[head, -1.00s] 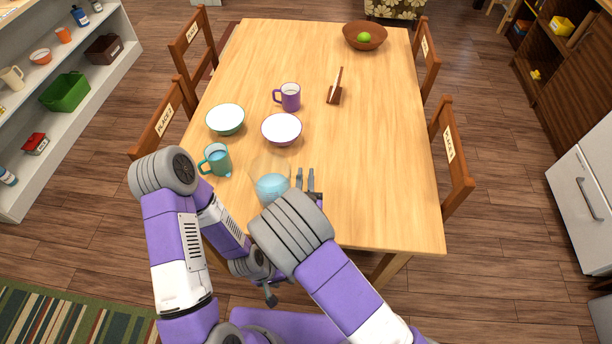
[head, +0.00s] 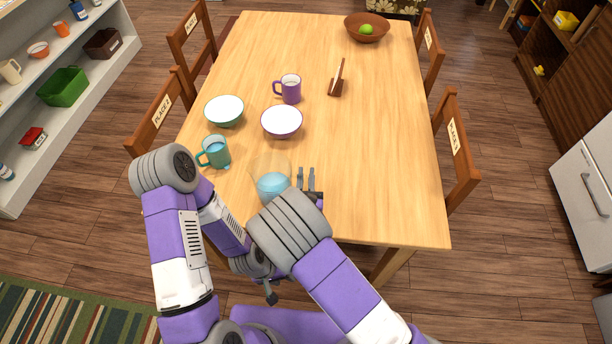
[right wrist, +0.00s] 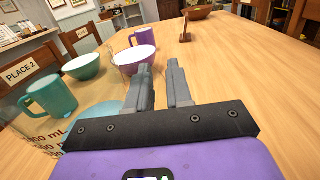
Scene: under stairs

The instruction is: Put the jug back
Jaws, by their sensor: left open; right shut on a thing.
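The jug (head: 271,185) is clear, with light blue liquid low inside, near the table's front edge in the head view. Its volume marks show at the lower left of the right wrist view (right wrist: 55,138). My right gripper (head: 307,180) is at the jug's right side, its fingers (right wrist: 162,80) close together and shut on the jug; the clear part between them is hard to see. I cannot tell whether the jug touches the table. My left gripper (head: 270,293) is low in front of the table, small and partly hidden, open and apart from the jug.
Behind are a teal bowl (head: 224,111), a purple bowl (head: 281,121) and a purple mug (head: 289,88). The table's (head: 390,170) right side is clear. Shelves (head: 110,75) stand at left.

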